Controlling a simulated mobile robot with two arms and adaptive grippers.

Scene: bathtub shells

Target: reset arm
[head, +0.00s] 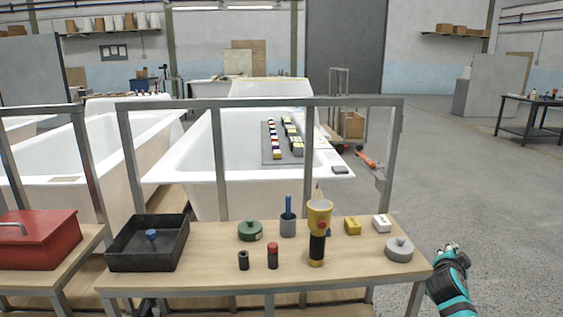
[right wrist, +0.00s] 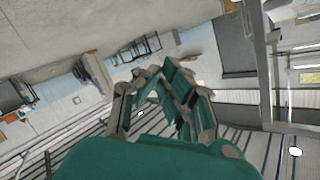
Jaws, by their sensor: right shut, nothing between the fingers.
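My right gripper (head: 452,249) is at the lower right in the head view, just beyond the right end of the wooden workbench (head: 205,283). It points up and away from me, over open floor, and touches nothing that I can see. The right wrist view shows its fingers (right wrist: 158,74) close together at the tips, with nothing held between them. That view is tilted and shows the ceiling, walls and shelving behind the fingers.
The bench bears a black tray (head: 117,261), a yellow and black flashlight (head: 318,240), a grey round container (head: 399,250) and several small items. A metal frame (head: 260,102) rises behind them. White bathtubs (head: 182,163) stand beyond. The floor (head: 480,195) at right is clear.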

